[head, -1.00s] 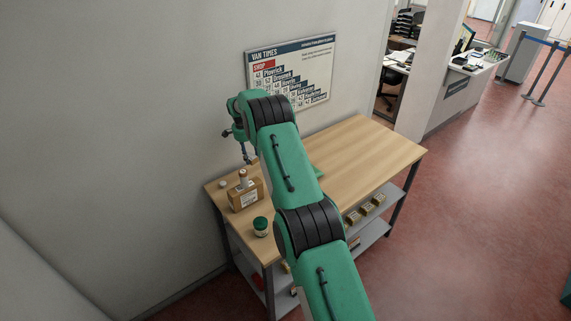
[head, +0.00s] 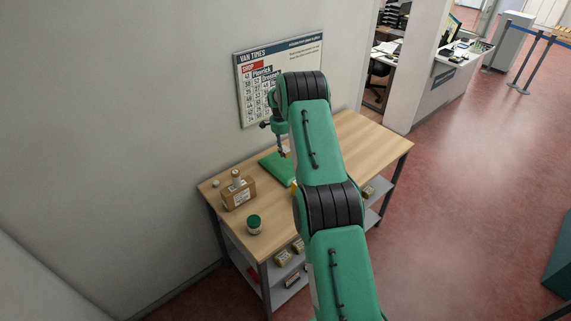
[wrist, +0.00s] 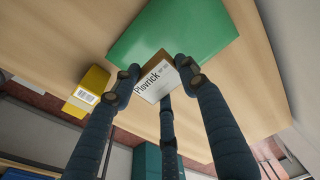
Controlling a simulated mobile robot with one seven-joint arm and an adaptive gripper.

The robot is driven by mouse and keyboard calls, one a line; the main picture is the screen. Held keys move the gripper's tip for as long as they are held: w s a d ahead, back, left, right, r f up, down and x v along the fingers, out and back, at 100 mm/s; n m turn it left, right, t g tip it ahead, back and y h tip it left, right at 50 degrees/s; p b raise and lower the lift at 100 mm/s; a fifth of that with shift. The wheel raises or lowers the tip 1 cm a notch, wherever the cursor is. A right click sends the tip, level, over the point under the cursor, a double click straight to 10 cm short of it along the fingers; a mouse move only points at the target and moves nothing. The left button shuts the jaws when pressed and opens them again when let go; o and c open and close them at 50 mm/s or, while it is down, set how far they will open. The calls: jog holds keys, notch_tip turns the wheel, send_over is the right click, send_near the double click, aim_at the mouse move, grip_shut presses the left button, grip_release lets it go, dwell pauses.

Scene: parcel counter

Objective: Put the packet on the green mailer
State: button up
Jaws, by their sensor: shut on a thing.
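The packet (wrist: 155,84) is a small brown box with a white label reading "Plovrick". My gripper (wrist: 158,77) is shut on it, with dark fingers around it in the wrist view. The green mailer (wrist: 175,35) lies flat on the wooden table, just past the packet in the wrist view. In the head view the mailer (head: 275,169) is partly hidden by my arm. There my gripper (head: 283,152) hangs near the mailer's far edge; the packet is mostly hidden. I cannot tell the exact height of the packet over the table.
A yellow box (wrist: 89,91) with a label stands beside the mailer. A cardboard box (head: 238,194) and a green-lidded jar (head: 254,224) stand at the left of the table (head: 363,140). The right part of the tabletop is clear. The wall with the van times board (head: 258,80) is behind.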

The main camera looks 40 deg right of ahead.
send_over(285, 168)
jog(key=shift+w+a+f+p, duration=0.15)
jog(key=shift+f+p, duration=0.1)
jog(key=shift+f, duration=1.2)
jog(key=shift+s+a+f+p, duration=0.1)
jog(key=shift+f+p, duration=0.1)
jog(key=shift+f, duration=1.25)
jog(key=shift+f, duration=0.1)
jog(key=shift+f+p, duration=0.4)
jog(key=shift+f, duration=1.55)
jog(key=shift+f, duration=0.2)
jog(key=o, duration=1.2)
jog(key=shift+r, duration=0.2)
jog(key=shift+a+r+b, duration=0.25)
jog(key=shift+r+b, duration=0.1)
jog(key=shift+r, duration=1.65)
jog(key=shift+a+r+b, duration=0.2)
jog(key=shift+r+b, duration=0.15)
jog(key=shift+r, duration=1.6)
jog(key=shift+a+r+b, duration=0.25)
jog(key=shift+r+b, duration=0.1)
jog(key=shift+r, duration=1.65)
